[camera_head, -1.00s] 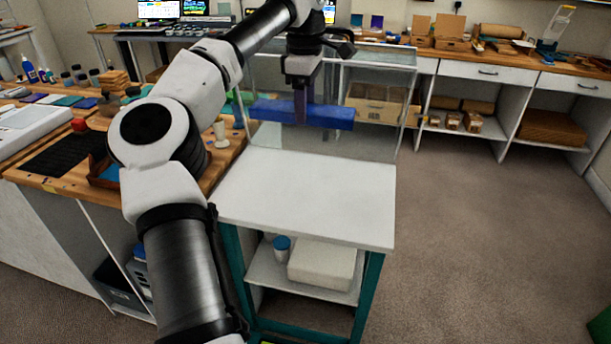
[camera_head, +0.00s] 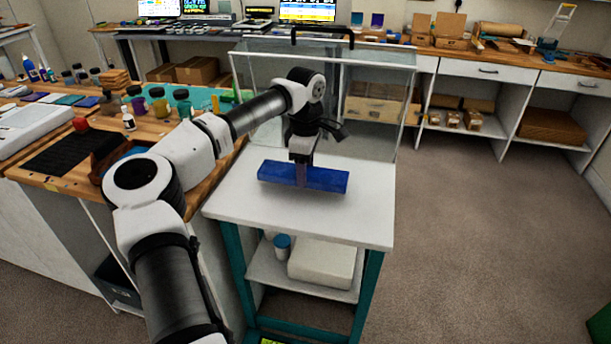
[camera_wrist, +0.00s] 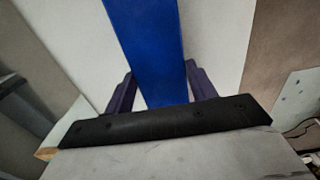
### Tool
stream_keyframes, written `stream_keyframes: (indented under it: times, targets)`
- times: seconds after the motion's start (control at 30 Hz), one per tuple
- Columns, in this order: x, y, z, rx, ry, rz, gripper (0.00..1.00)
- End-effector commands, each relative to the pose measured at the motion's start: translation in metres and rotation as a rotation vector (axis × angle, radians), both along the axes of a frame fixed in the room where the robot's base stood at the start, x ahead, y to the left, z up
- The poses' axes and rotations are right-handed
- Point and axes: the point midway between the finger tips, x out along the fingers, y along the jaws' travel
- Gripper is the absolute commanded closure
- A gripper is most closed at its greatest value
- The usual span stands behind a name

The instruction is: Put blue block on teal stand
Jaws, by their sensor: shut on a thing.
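The blue block (camera_head: 325,179) is a long bar held level across my gripper (camera_head: 301,178). My gripper is shut on the block near its middle, pointing down. The teal stand has a white top (camera_head: 300,222) and teal legs (camera_head: 369,290). The block is over the rear half of the white top, at or just above the surface; I cannot tell whether it touches. In the wrist view the block (camera_wrist: 150,45) runs between the two purple fingers (camera_wrist: 160,92), with the white top (camera_wrist: 215,35) behind it.
A clear-walled enclosure (camera_head: 390,110) stands right behind the stand's top. The wooden workbench (camera_head: 60,180) with bottles and a black mat is close on the left. The stand's lower shelf holds a white box (camera_head: 322,264) and a small blue-lidded jar (camera_head: 282,243). The front of the top is clear.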

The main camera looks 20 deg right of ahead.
Motion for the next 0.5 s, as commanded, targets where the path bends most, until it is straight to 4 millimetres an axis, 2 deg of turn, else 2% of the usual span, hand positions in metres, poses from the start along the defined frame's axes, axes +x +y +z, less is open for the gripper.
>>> stream_keyframes:
  times: [0.1,0.2,0.5]
  targets:
    - [0.000,0.000,-0.019,-0.001,0.003,0.000,0.79]
    - [0.000,0.000,-0.027,-0.002,0.001,0.000,0.79]
    - [0.000,0.000,-0.030,-0.001,0.000,0.000,0.79]
